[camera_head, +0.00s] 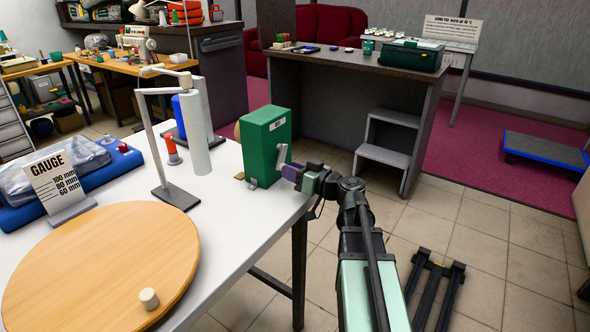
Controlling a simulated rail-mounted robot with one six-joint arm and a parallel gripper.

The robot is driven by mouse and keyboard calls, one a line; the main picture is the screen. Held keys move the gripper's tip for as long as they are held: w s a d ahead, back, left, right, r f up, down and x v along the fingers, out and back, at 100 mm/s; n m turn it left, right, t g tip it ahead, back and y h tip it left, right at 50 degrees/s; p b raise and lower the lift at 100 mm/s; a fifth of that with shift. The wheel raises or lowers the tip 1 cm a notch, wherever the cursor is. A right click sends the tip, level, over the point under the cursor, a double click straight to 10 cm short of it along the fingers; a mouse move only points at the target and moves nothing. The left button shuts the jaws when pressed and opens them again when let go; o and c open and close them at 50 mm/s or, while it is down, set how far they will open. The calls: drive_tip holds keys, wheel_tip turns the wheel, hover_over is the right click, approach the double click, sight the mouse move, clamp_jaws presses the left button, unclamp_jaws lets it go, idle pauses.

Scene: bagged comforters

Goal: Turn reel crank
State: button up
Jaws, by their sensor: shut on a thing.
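The green reel box (266,140) stands upright on the white table near its right edge. A light grey crank arm (281,157) shows on the side of the box that faces me. My gripper (296,171) comes in from the right at the crank's lower end. It is shut on the crank handle, which looks dark purple and is mostly hidden between the fingers. My arm reaches up from the bottom of the picture, beside the table.
On the white table (232,230) are a round wooden disc (105,262), a gauge sign (62,187), a grey stand (176,196) and a pale roll (196,130). A dark counter (340,68) and grey steps (388,140) stand behind.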

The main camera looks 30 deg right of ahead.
sight(267, 146)
drive_tip(key=m, duration=0.1)
drive_tip(key=a+m, duration=0.1)
drive_tip(key=m, duration=0.1)
drive_tip(key=shift+s+r+p, duration=0.3)
drive_tip(key=shift+r+p, duration=0.05)
drive_tip(key=shift+r, duration=0.05)
drive_tip(key=m, duration=0.2)
drive_tip(key=a+r+m+p, duration=0.1)
drive_tip(key=shift+s+r+m, duration=0.1)
drive_tip(key=shift+s+m, duration=0.15)
drive_tip(key=shift+m, duration=0.05)
drive_tip(key=m, duration=0.1)
drive_tip(key=r+m+p, duration=0.1)
drive_tip(key=m, duration=0.1)
drive_tip(key=shift+s+a+r+m, duration=0.15)
drive_tip(key=shift+a+r+m, duration=0.05)
drive_tip(key=shift+a+m, duration=0.1)
drive_tip(key=shift+w+d+r+m+p, duration=0.3)
drive_tip(key=shift+r+m+p, duration=0.65)
drive_tip(key=shift+m, duration=1.55)
drive_tip(key=shift+w+d+r+m+p, duration=0.1)
drive_tip(key=shift+d+r+m+p, duration=0.6)
drive_tip(key=shift+m, duration=1.8)
drive_tip(key=shift+w+d+r+m+p, duration=0.15)
drive_tip(key=shift+r+m+p, duration=1.05)
drive_tip(key=shift+m, duration=1.3)
drive_tip(key=shift+f, duration=0.15)
drive_tip(key=shift+a, duration=0.1)
